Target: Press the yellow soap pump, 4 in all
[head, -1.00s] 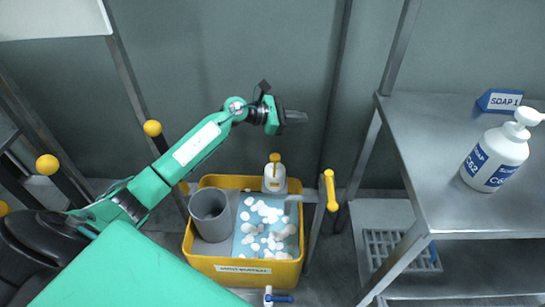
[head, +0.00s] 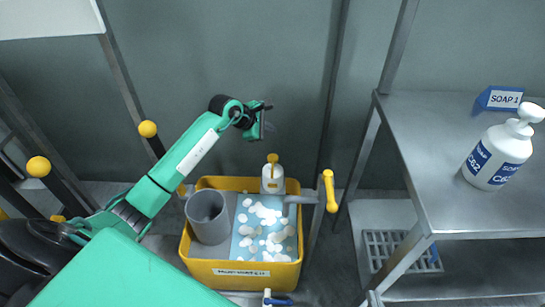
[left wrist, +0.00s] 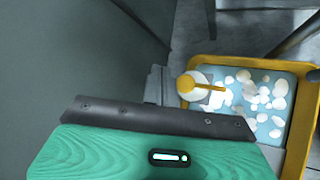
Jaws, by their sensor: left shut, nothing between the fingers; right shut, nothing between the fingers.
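The yellow-topped soap pump (head: 273,176) is a white bottle with a yellow pump head, at the back of the yellow tub (head: 195,262). In the left wrist view the yellow pump head (left wrist: 187,84) shows just beyond my left gripper (left wrist: 158,117). My right gripper is not in view.
The tub holds a grey cylinder (head: 207,215) and blue liquid with white foam patches. A yellow-handled lever (head: 330,190) stands at its right. A steel table (head: 430,150) carries a white pump bottle (head: 497,152) and a SOAP 1 sign (head: 500,98).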

